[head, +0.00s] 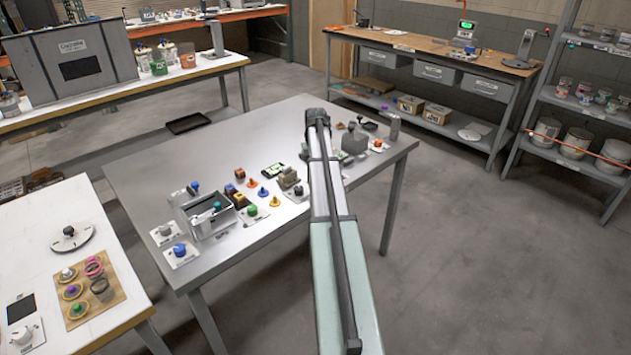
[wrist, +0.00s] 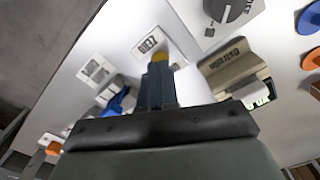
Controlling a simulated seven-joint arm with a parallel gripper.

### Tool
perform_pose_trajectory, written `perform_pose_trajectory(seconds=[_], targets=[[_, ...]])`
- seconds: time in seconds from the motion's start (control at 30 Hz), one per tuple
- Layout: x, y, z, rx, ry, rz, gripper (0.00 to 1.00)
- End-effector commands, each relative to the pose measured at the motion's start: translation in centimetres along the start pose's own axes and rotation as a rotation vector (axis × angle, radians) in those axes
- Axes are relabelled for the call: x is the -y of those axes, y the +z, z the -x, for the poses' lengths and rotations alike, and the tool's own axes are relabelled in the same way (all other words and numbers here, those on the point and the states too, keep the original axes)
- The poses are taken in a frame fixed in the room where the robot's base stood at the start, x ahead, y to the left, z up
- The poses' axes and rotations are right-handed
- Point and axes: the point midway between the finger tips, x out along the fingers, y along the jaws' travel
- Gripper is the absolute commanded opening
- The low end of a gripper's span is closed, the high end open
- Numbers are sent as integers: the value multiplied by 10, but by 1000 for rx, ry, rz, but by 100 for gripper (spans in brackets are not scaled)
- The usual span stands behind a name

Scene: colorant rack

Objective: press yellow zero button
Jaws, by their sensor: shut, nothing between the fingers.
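The yellow button (wrist: 158,57) shows in the wrist view just beyond my fingertips, partly hidden by them. It sits on a white plate with a small dark-lettered label (wrist: 147,44), which looks like it reads ZERO. My gripper (wrist: 158,68) is shut, with its dark fingers together and nothing between them. The fingertips overlap the lower part of the button in the picture; I cannot tell whether they touch it. In the head view my arm reaches over the grey metal table and hides the button and the fingers.
In the wrist view, a beige device (wrist: 236,68) and a dark knob (wrist: 228,8) stand close right of the fingers, and a blue part (wrist: 121,102) is to the left.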

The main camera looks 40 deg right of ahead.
Motion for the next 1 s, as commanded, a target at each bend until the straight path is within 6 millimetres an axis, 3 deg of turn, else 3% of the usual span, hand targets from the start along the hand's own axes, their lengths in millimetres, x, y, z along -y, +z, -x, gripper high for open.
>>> perform_pose_trajectory(seconds=[0.47, 1.0], targets=[[0, 0, 4, -1, 0, 0, 0], [0, 0, 40, -1, 0, 0, 0]])
